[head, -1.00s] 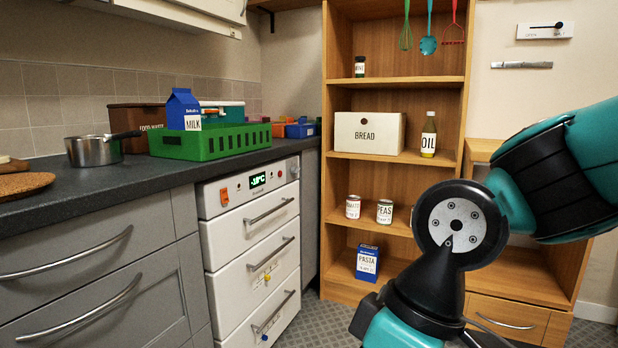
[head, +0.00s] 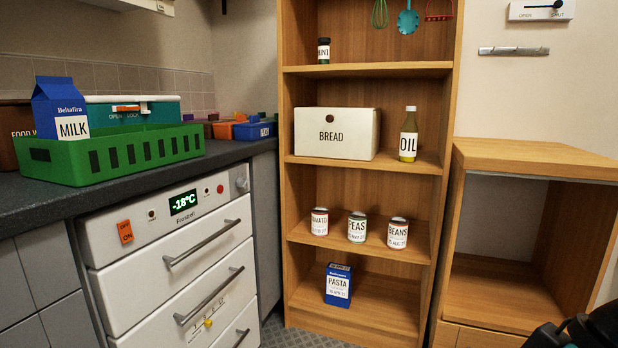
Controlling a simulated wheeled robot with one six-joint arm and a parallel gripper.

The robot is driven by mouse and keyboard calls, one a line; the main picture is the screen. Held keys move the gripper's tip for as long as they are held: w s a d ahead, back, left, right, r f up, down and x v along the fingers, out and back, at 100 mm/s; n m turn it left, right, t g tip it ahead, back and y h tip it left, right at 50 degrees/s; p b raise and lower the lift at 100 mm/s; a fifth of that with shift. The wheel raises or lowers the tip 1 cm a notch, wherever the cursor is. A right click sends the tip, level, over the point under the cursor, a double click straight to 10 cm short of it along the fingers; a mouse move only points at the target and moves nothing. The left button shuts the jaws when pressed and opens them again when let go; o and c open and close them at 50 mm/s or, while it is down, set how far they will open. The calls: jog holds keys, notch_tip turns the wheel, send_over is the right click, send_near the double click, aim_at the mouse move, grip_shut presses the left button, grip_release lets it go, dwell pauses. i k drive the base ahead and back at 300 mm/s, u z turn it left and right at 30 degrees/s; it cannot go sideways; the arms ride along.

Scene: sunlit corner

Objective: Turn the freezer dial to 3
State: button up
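The white freezer (head: 150,262) stands under the dark counter, at the lower left of the head view. Its front panel has a lit display (head: 183,202) reading -18°C. A round grey dial (head: 241,184) sits at the panel's right end; its numbers and setting are too small to read. An orange OFF/ON switch (head: 125,231) is at the panel's left, and a small red button (head: 220,189) is right of the display. My gripper is out of view; only a dark part of my arm shows in the bottom right corner, apart from the freezer.
Drawer handles (head: 208,295) stick out below the panel. A green crate (head: 125,152) with a milk carton (head: 60,108) stands on the counter (head: 215,154) above. A wooden shelf (head: 365,70) with food stands to the right. Some floor shows between freezer and shelf.

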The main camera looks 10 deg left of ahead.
aim_at(241, 183)
jog(key=z, duration=0.2)
jog(key=i, duration=1.25)
jog(key=u, duration=1)
jog(key=i, duration=0.4)
jog(key=u, duration=0.55)
